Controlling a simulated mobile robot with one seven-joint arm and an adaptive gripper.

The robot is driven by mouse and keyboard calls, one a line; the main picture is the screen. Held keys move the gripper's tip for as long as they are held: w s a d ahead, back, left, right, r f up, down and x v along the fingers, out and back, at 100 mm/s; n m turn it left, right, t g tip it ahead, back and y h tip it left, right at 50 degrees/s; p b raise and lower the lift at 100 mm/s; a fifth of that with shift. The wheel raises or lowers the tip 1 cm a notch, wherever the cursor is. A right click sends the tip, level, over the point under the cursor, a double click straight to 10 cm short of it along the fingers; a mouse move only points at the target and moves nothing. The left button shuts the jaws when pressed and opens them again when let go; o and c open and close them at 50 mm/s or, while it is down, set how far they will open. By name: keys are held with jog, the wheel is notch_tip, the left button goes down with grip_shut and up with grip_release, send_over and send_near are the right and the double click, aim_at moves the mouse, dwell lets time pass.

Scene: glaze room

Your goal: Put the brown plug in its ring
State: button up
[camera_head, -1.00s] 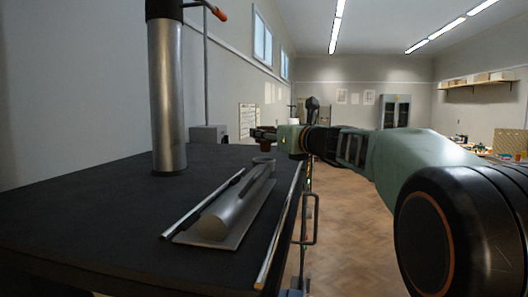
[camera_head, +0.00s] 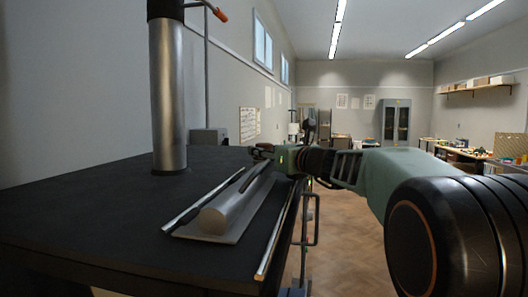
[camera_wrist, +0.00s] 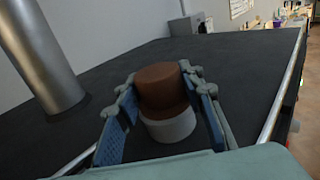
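The brown plug (camera_wrist: 160,84) is between the blue-padded fingers of my gripper (camera_wrist: 163,92) in the wrist view. The fingertips lie against its sides, and I see it as held. Directly beneath it is the pale grey ring (camera_wrist: 171,128), standing on the dark table top. The plug's lower end meets the ring's top and looks upright; how deep it sits inside is hidden. In the head view my gripper (camera_head: 265,151) is low over the far right part of the table, and the plug and ring are hard to make out there.
A grey half-cylinder on a plate (camera_head: 232,207) and a thin metal rod (camera_head: 203,203) lie near the table's right side. A thick metal column (camera_head: 168,95) stands at the left. A rail (camera_head: 277,232) runs along the right edge. The table's left part (camera_head: 85,213) is clear.

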jog(key=o, duration=0.3)
jog(key=shift+r, duration=0.1)
jog(key=shift+r+p, duration=0.25)
jog(key=shift+p, duration=0.1)
jog(key=b+v, duration=0.2)
jog(key=v, duration=1)
